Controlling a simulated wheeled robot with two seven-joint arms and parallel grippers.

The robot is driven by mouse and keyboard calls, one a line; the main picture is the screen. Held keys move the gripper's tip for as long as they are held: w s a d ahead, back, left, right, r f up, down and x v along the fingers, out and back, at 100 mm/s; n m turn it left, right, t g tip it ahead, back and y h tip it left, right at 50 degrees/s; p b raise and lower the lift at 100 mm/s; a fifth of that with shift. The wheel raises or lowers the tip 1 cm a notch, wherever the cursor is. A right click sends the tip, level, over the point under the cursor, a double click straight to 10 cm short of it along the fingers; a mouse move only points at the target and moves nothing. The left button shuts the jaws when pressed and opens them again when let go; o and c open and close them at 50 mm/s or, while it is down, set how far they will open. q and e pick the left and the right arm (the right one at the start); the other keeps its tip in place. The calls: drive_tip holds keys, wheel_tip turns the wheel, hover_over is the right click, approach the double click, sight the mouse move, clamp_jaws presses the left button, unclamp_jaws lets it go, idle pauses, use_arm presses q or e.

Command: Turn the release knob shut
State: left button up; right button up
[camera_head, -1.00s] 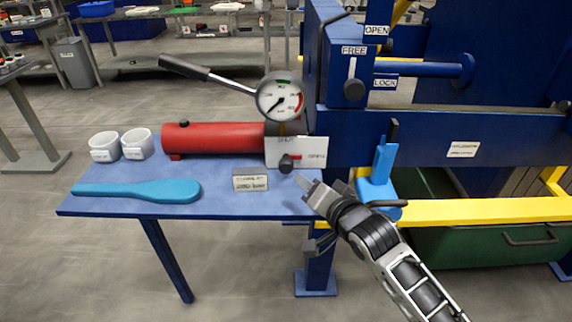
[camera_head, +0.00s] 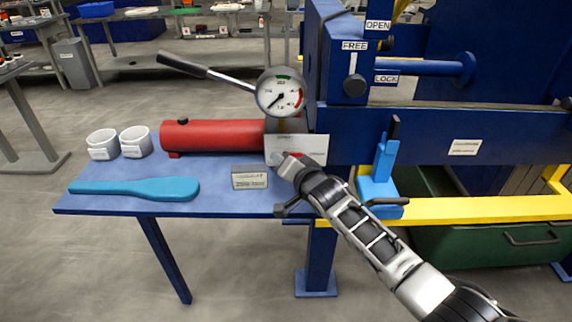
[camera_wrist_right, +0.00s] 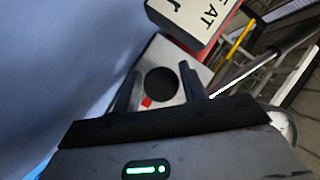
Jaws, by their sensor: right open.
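The release knob (camera_wrist_right: 161,83) shows in the right wrist view as a round black cap on a pale plate, with a small red mark beside it. My right gripper (camera_wrist_right: 160,88) is open, with one finger on either side of the knob; I cannot tell whether they touch it. In the head view my right gripper (camera_head: 284,163) is at the white plate (camera_head: 316,147) on the end of the red pump cylinder (camera_head: 215,136) and hides the knob. The plate's lettering is too small to read. My left gripper is not in view.
Above the cylinder are a dial gauge (camera_head: 281,93) and a pump lever (camera_head: 184,65). On the blue bench lie a small sign (camera_head: 249,178), a blue paddle (camera_head: 140,189) and two white cups (camera_head: 136,141). A blue clamp (camera_head: 382,176) stands right of my right arm.

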drive_tip(key=c, duration=0.7)
drive_tip(key=shift+a+r+n+h+p, duration=0.15)
drive_tip(key=shift+n+h+p, duration=0.2)
drive_tip(key=shift+p, duration=0.3)
drive_tip(key=shift+n+g, duration=0.25)
drive_tip(key=shift+g, duration=0.05)
drive_tip(key=shift+n+h+p, duration=0.5)
drive_tip(key=shift+h+p, duration=0.05)
drive_tip(key=shift+p, duration=0.05)
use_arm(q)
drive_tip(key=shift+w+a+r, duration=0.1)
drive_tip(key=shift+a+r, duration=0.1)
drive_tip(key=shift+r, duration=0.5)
use_arm(e)
drive_tip(key=shift+n+h, duration=1)
drive_tip(key=shift+n, duration=0.1)
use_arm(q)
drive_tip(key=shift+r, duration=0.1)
use_arm(e)
drive_tip(key=shift+g, duration=0.3)
